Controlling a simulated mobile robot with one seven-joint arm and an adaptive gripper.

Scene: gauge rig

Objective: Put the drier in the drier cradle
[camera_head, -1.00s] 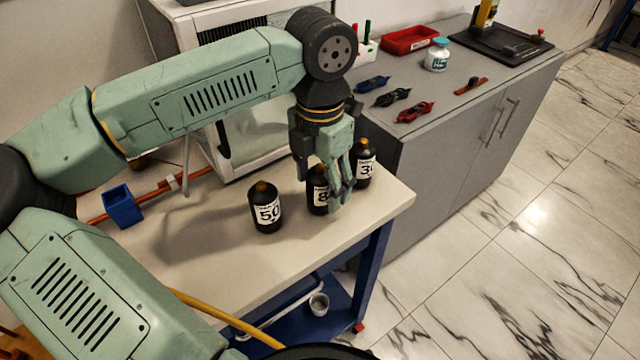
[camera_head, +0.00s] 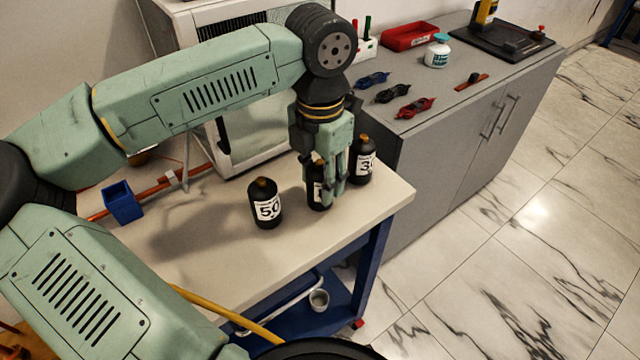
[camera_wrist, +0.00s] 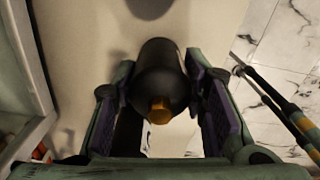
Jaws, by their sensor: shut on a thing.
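Three black bottle-like cylinders with brass caps and white number labels stand on the pale bench; I take these to be the driers. The left one (camera_head: 265,205) reads 50, the right one (camera_head: 362,162) seems to read 30. The middle one (camera_head: 317,204), its label starting with 8 earlier, is mostly hidden by my fingers. My gripper (camera_head: 327,186) points down and is shut on this middle drier. In the wrist view the drier (camera_wrist: 159,75) sits between the two finger pads (camera_wrist: 163,88), brass cap toward the camera. I cannot clearly identify the drier cradle.
A copper pipe (camera_head: 190,174) with a pale clamp runs along the bench back, near a blue open box (camera_head: 122,203). A white framed cabinet (camera_head: 245,135) stands behind. The grey counter (camera_head: 440,100) at right holds goggles and a red tray (camera_head: 409,37). The bench front is clear.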

